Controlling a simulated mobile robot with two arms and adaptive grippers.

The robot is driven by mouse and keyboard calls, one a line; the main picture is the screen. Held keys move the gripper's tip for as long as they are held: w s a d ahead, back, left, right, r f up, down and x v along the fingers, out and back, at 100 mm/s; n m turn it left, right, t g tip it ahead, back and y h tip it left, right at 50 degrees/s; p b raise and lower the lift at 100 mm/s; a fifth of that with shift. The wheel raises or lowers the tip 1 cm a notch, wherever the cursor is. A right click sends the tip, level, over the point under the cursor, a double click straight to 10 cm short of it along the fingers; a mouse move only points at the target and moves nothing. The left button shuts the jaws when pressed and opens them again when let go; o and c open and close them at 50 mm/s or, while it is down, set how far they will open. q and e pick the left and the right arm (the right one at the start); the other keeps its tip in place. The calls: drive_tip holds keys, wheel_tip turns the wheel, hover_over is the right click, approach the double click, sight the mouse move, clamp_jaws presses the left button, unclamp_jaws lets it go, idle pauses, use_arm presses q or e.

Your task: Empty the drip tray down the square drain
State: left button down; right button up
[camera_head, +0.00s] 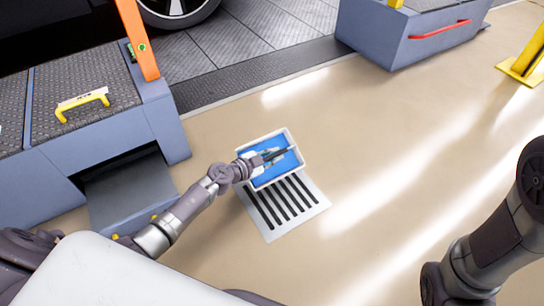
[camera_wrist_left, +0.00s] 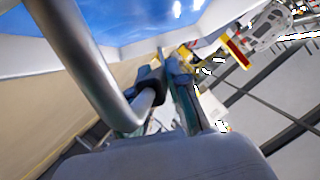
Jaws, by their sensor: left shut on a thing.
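The drip tray (camera_head: 293,138) is a white, open box with blue inside, in the head view just left of the middle. Its blue part and pale rim also show at the top of the wrist view (camera_wrist_left: 140,22). My left gripper (camera_head: 275,156) reaches over the tray and is shut on its metal handle bar (camera_wrist_left: 98,75). The square drain (camera_head: 268,236) is a pale plate with several dark slots. The tray covers its far edge in the head view; I cannot tell the exact height of the tray. My right gripper is out of view.
A grey-blue platform (camera_head: 170,130) with an open recess and a yellow handle (camera_head: 82,100) stands at left. Another grey-blue block (camera_head: 385,45) with a red bar is at the back. A yellow post (camera_head: 525,66) stands far right. The beige floor right of the drain is clear.

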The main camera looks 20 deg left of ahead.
use_arm(q)
drive_tip(key=shift+s+d+m+t+y+b, duration=0.2)
drive_tip(key=shift+s+d+m+t+b, duration=0.15)
drive_tip(key=shift+m+b, duration=0.25)
drive_tip(key=shift+s+d+m+t+y+b, duration=0.25)
drive_tip(key=shift+d+m+b, duration=0.2)
drive_tip(key=shift+m+b, duration=0.15)
drive_tip(key=shift+s+d+m, duration=0.2)
drive_tip(key=shift+d+m, duration=0.1)
drive_tip(key=shift+s+d+f+m+t+y+b, duration=0.3)
drive_tip(key=shift+s+d+m+t+b, duration=0.3)
drive_tip(key=shift+m, duration=0.2)
drive_tip(key=m+b, duration=0.1)
drive_tip(key=b, duration=0.1)
drive_tip(key=s+d+f+m+t+b, duration=0.1)
drive_tip(key=b, duration=0.1)
drive_tip(key=d+f+m+b, duration=0.1)
drive_tip(key=b, duration=0.1)
drive_tip(key=shift+s+d+f+m+t, duration=0.1)
drive_tip(key=shift+s+d+m+t, duration=0.2)
drive_tip(key=shift+s+m, duration=0.1)
